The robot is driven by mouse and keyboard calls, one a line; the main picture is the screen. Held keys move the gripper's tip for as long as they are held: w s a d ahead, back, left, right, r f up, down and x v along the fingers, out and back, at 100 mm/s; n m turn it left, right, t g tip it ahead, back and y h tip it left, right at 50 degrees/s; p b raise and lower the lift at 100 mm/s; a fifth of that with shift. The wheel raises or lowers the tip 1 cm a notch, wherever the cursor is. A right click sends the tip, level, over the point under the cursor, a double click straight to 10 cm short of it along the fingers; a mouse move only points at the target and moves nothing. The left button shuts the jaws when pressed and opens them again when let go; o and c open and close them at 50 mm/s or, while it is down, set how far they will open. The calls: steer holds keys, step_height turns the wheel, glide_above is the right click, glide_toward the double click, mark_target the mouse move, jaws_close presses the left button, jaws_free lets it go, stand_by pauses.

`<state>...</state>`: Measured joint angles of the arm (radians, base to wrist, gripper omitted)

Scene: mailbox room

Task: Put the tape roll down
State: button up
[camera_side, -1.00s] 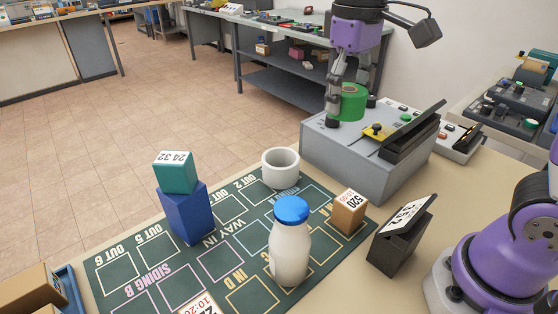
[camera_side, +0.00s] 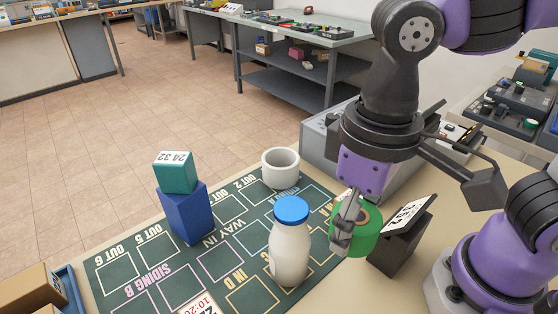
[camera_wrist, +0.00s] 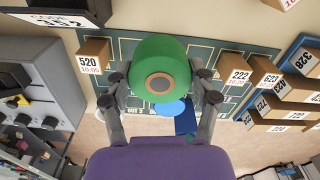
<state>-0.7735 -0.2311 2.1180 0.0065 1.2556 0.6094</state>
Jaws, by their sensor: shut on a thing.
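The green tape roll (camera_side: 367,236) with a brown core is held in my gripper (camera_side: 347,226). In the wrist view the roll (camera_wrist: 158,68) sits between the two fingers of my gripper (camera_wrist: 160,92). The roll is above the right edge of the dark green mat (camera_side: 226,263); I cannot tell how high. It stands to the right of the white bottle with the blue cap (camera_side: 290,245) and left of the black sign holder (camera_side: 400,240). In the side view my gripper and the roll hide the brown box marked 520, which shows in the wrist view (camera_wrist: 95,60).
A blue box (camera_side: 186,213) with a teal box (camera_side: 175,174) on top and a white cup (camera_side: 281,168) stand on the mat. A grey console (camera_side: 318,140) is behind my arm. Brown numbered boxes (camera_wrist: 285,106) show at right in the wrist view.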

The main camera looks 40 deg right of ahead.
mark_target(334, 296)
step_height(334, 296, down, 15)
steer(key=shift+f, duration=0.1)
steer(key=shift+f, duration=0.1)
stand_by(0.3)
steer(key=o, duration=1.2)
steer(key=shift+c, duration=0.2)
step_height(334, 296, up, 12)
steer(key=shift+f, duration=0.1)
steer(key=w+d+r+m+t+y, duration=0.1)
steer(key=w+d+r+t, duration=0.1)
steer(key=d, duration=0.3)
steer(key=shift+w+d+r, duration=0.25)
steer(key=shift+w+d, duration=0.05)
steer(key=shift+w, duration=0.4)
steer(key=shift+o, duration=0.4)
steer(key=w+d+r+t+h, duration=0.1)
steer(key=d+r+t, duration=0.1)
steer(key=d, duration=0.7)
steer(key=shift+w+d+r+m+t, duration=0.2)
steer(key=shift+m+t, duration=0.2)
steer(key=shift+t, duration=0.4)
